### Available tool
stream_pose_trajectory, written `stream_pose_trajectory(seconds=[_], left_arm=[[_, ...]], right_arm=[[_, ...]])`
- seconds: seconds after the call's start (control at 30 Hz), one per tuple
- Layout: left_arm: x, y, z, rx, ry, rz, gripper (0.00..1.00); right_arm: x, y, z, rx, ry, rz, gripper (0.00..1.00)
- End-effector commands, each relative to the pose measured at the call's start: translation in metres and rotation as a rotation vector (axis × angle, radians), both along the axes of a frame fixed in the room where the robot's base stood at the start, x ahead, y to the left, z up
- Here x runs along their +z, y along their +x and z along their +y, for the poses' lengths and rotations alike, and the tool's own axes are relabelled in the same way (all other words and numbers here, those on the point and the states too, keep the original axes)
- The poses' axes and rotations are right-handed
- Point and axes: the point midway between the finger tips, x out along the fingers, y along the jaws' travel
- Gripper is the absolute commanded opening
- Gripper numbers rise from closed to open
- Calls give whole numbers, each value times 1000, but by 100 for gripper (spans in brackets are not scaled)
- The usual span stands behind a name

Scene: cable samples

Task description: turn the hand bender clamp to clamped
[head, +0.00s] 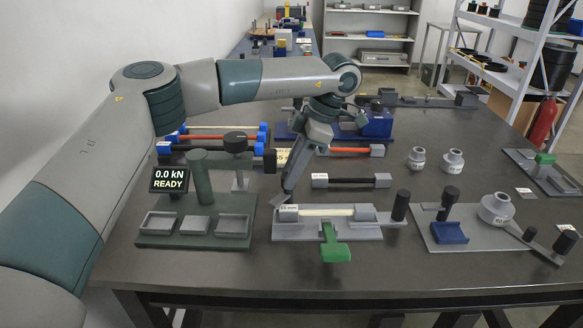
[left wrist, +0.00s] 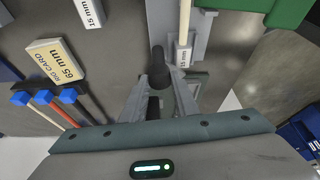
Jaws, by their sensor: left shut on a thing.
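The middle fixture (head: 340,233) on the table has a grey plate, a block at each end, a pale bar between them and a green handle (head: 336,252) at its front. A black post (head: 401,205) stands at its right end. I cannot tell for sure which part is the bender clamp. My left gripper (head: 288,191) reaches down at the fixture's left end. In the head view that handle is hidden by my gripper. My right gripper is not in view.
A green press (head: 203,185) reading 0.0 kN READY stands close on the left. A fixture with a round grey former (head: 495,208), a blue block and a lever stands at the right. A short black rod (head: 350,181) and several coloured rods lie behind.

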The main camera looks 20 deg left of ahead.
Motion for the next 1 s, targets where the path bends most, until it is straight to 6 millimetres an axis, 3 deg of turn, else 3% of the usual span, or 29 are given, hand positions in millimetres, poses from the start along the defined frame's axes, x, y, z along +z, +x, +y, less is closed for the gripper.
stream_pose_trajectory(seconds=[0.5,1.0], left_arm=[[2,3,2,385,-1,0,5],[0,3,2,449,-1,0,5]], right_arm=[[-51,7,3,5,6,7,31],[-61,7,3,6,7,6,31]])
